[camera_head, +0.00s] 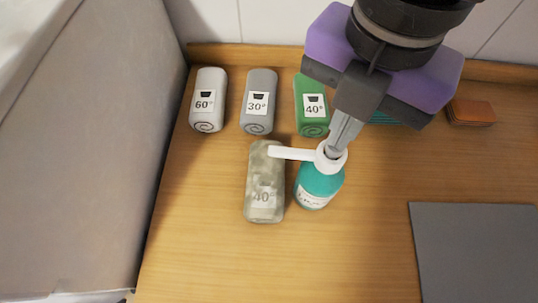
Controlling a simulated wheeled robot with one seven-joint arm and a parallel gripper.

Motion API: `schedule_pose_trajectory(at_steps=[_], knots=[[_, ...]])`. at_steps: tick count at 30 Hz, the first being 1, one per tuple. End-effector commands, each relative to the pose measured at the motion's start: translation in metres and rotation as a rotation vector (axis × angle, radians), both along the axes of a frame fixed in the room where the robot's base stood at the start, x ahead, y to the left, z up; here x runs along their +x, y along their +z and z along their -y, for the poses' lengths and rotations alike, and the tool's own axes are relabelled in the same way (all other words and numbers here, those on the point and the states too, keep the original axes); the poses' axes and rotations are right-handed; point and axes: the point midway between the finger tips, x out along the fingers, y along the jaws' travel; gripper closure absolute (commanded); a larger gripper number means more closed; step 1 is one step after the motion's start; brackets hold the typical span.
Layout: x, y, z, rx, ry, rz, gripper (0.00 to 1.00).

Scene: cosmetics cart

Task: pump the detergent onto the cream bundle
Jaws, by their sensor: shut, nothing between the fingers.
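The detergent bottle (317,186) is teal with a white pump head (331,158) and stands upright on the wooden top. Its long white spout (290,153) points left, over the back end of a mottled cream and grey-green rolled bundle (264,185) labelled 40°. This bundle lies just left of the bottle. My gripper (334,148) points down with its fingers shut and empty, its tips at the top of the pump head. They appear to touch it, but I cannot tell how hard they press. The fingers hide part of the pump head.
Behind lie a whitish 60° bundle (208,100), a grey 30° bundle (259,101) and a green 40° bundle (311,104). A grey panel (475,250) lies at right. A brown block (471,112) sits at the back right. A grey wall (95,140) bounds the left. The front middle is clear.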

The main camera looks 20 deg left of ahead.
Motion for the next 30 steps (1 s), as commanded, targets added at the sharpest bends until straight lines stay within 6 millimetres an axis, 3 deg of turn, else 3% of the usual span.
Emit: schedule_pose_trajectory(at_steps=[19, 30], knots=[[0.0, -0.019, 0.0, 0.0, 0.0, -0.001, 1.0], [0.0, -0.014, 0.0, 0.0, 0.0, 0.0, 1.0]])
